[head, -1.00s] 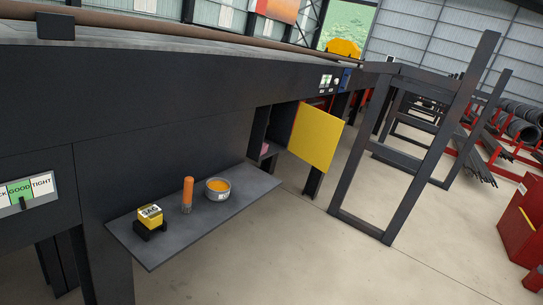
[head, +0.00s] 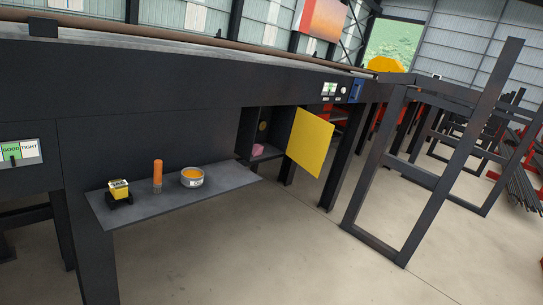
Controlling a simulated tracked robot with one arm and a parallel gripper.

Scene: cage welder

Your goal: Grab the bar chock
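I cannot tell for certain which object is the bar chock. A small yellow block with a black base (head: 120,191) and a short label too small to read surely sits on the left of a grey shelf (head: 215,190). A small pink object (head: 257,150) lies inside an open dark cabinet (head: 250,125) right of the shelf, partly in shadow. A black block (head: 44,24) sits at the top edge of the dark machine at the upper left, next to a long brown bar (head: 180,38). My gripper is not in view.
An orange-handled brush (head: 158,174) and a round tin with orange contents (head: 192,177) share the shelf. The cabinet's yellow door (head: 309,143) stands open, sticking out. A dark upright frame (head: 436,165) stands at the right. The concrete floor in front (head: 270,260) is clear.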

